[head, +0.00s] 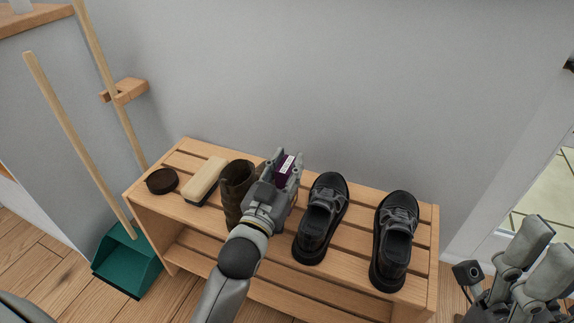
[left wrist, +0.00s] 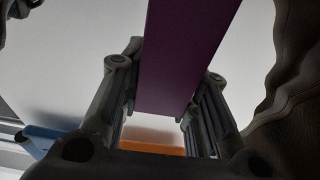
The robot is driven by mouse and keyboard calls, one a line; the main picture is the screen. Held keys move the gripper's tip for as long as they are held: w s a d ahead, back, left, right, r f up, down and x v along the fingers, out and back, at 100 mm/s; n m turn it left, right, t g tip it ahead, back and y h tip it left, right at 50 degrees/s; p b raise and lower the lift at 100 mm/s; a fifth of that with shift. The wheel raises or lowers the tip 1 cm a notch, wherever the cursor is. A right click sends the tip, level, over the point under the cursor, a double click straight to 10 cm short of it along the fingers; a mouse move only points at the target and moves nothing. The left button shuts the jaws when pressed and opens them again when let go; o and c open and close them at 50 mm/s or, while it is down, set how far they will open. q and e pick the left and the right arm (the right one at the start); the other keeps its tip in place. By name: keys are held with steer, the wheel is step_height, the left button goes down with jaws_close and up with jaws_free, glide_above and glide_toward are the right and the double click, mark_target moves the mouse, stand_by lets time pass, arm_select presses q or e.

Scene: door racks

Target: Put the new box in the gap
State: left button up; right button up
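A purple box with a white label (head: 287,165) is between the fingers of my left gripper (head: 284,172). In the left wrist view the purple box (left wrist: 180,55) stands between the two fingers (left wrist: 165,100), which close on its sides. In the head view the left gripper is over the wooden rack (head: 345,285), between the brown boot (head: 233,190) and the black shoes. The gripper and forearm hide part of the rack's top there, and I cannot tell whether the box touches the slats. My right gripper (head: 538,258) is at the lower right, empty, with its fingers apart.
A dark round tin (head: 161,181) and a brush (head: 205,181) sit on the rack's left end. Two black shoes (head: 320,218) (head: 396,240) stand on its right part. A teal dustpan (head: 127,262) and wooden poles stand at the left. A grey wall is behind.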

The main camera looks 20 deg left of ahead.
arm_select(q)
steer(key=shift+o, duration=0.9)
